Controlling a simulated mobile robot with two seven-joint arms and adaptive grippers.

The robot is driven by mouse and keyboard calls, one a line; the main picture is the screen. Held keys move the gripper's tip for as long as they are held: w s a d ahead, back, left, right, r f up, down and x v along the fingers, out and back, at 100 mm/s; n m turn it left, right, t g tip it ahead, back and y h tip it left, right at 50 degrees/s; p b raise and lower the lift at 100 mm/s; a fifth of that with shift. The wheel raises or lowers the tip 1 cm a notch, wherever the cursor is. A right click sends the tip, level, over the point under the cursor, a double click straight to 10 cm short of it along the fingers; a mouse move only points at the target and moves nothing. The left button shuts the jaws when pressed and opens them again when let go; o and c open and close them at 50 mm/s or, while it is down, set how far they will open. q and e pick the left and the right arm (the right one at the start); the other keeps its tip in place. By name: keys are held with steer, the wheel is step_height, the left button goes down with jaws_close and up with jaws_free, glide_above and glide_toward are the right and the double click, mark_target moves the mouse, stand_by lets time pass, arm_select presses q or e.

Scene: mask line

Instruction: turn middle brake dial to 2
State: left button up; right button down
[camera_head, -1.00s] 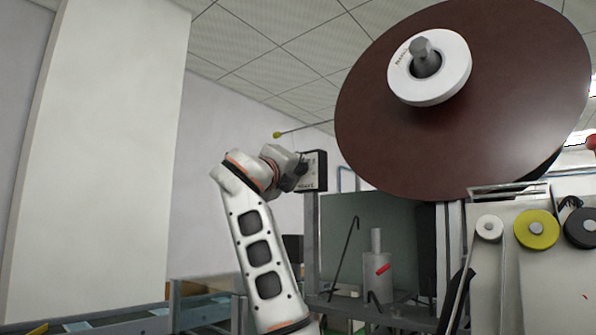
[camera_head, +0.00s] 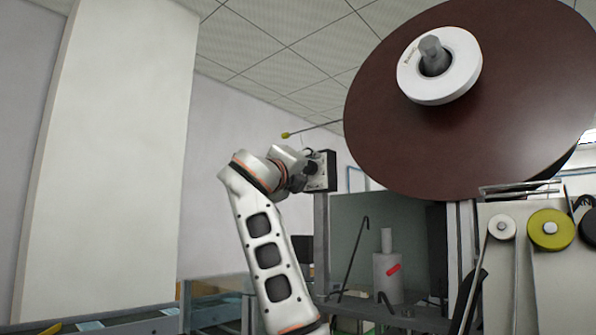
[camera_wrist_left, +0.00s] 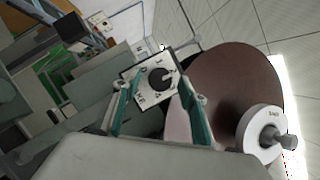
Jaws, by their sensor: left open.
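A dark box with a pale dial panel (camera_head: 323,170) stands on a grey post in the head view, partly covered by my left gripper (camera_head: 307,172). In the left wrist view, the white panel (camera_wrist_left: 140,92) carries a round black dial (camera_wrist_left: 162,79) with small markings around it that are too small to read. My left gripper (camera_wrist_left: 156,92) is open, with its teal fingers on either side of the dial in the picture. I cannot tell whether the fingers touch it. My right gripper is in neither view.
A large dark red disc (camera_head: 450,130) with a white hub (camera_head: 438,65) hangs right of the box. A thin rod with a yellow tip (camera_head: 285,135) sticks out above it. Rollers, including a yellow one (camera_head: 551,230), are at the right. A pale column (camera_head: 110,150) stands left.

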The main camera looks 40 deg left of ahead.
arm_select(q)
steer(key=v, duration=1.1)
steer(key=shift+s, duration=0.15)
steer(key=shift+f, duration=0.1)
